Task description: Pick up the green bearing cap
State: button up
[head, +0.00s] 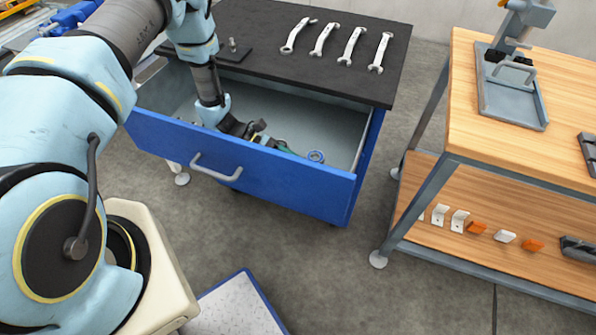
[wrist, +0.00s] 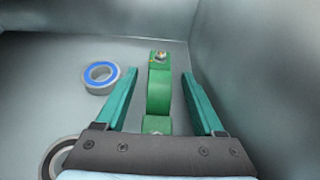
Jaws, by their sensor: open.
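The green bearing cap (wrist: 159,92) lies on the grey floor of the open drawer in the wrist view, with a bolt head at its far end. My gripper (wrist: 158,85) is open, with one teal finger on each side of the cap and a gap to each finger. In the head view my gripper (head: 258,135) reaches down into the blue drawer (head: 270,179). Only a small bit of green, the cap (head: 283,145), shows there beside the gripper; the drawer front hides the rest.
A blue-sealed ring bearing (wrist: 101,76) lies left of the fingers, and another ring (wrist: 62,158) is partly hidden at lower left. Drawer walls stand close around. Several wrenches (head: 340,45) lie on the black top. A wooden workbench (head: 480,120) stands right.

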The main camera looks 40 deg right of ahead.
jog(key=shift+s+d+f, duration=0.25)
jog(key=shift+s, duration=0.1)
grip_shut()
dwell(0.3)
dwell(0.9)
